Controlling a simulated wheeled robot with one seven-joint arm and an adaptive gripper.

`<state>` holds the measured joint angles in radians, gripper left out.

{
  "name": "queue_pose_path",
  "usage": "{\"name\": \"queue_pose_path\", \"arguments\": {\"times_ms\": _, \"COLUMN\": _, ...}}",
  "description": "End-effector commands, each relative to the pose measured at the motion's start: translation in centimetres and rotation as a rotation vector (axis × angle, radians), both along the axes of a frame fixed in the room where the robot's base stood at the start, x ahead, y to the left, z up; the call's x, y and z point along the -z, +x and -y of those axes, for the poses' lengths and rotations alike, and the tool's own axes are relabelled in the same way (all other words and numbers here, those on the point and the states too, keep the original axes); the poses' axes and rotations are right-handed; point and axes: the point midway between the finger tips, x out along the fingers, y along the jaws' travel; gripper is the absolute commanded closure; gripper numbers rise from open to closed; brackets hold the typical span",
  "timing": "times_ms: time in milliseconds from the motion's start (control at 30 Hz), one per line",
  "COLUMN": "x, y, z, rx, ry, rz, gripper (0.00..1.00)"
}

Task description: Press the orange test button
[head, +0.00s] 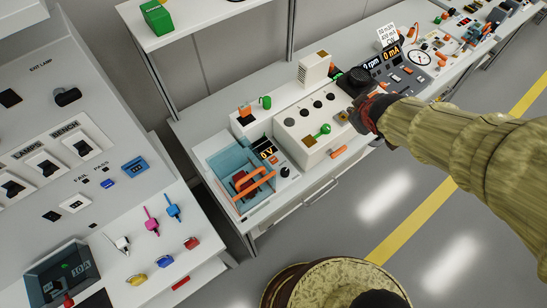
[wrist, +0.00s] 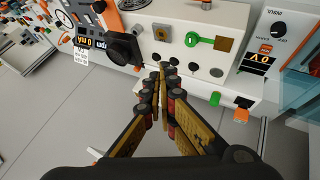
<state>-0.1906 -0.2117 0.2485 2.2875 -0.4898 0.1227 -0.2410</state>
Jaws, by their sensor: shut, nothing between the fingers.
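My gripper (head: 352,114) is shut and empty above the right end of a white box panel (head: 298,140). A small orange piece (wrist: 265,48) sits by a 0 V display (wrist: 257,64). No readable label shows which orange part is the test button.
A black meter unit (head: 395,65) lies beyond my gripper. A switch cabinet (head: 60,150) stands at left; grey floor is open at lower right.

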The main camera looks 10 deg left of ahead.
Motion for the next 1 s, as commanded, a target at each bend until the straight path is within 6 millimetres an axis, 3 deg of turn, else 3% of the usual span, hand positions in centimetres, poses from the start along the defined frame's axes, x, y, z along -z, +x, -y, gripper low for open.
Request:
{"name": "queue_pose_path", "arguments": {"times_ms": 100, "x": 4.7, "y": 2.3, "z": -5.7, "rx": -0.239, "ry": -0.042, "rz": 0.016, "gripper": 1.0}}
{"name": "queue_pose_path", "arguments": {"times_ms": 200, "x": 8.7, "y": 2.8, "z": -10.6, "rx": -0.439, "ry": -0.048, "rz": 0.035, "gripper": 1.0}}
{"name": "queue_pose_path", "arguments": {"times_ms": 400, "x": 15.2, "y": 0.3, "z": -18.7, "rx": -0.761, "ry": -0.007, "rz": 0.059, "gripper": 1.0}}
{"name": "queue_pose_path", "arguments": {"times_ms": 500, "x": 17.2, "y": -1.2, "z": -21.1, "rx": -0.864, "ry": 0.023, "rz": 0.066, "gripper": 1.0}}
{"name": "queue_pose_path", "arguments": {"times_ms": 700, "x": 19.0, "y": -3.0, "z": -23.2, "rx": -0.954, "ry": 0.056, "rz": 0.073, "gripper": 1.0}}
{"name": "queue_pose_path", "arguments": {"times_ms": 1000, "x": 19.0, "y": -3.1, "z": -23.3, "rx": -0.959, "ry": 0.058, "rz": 0.074, "gripper": 1.0}}
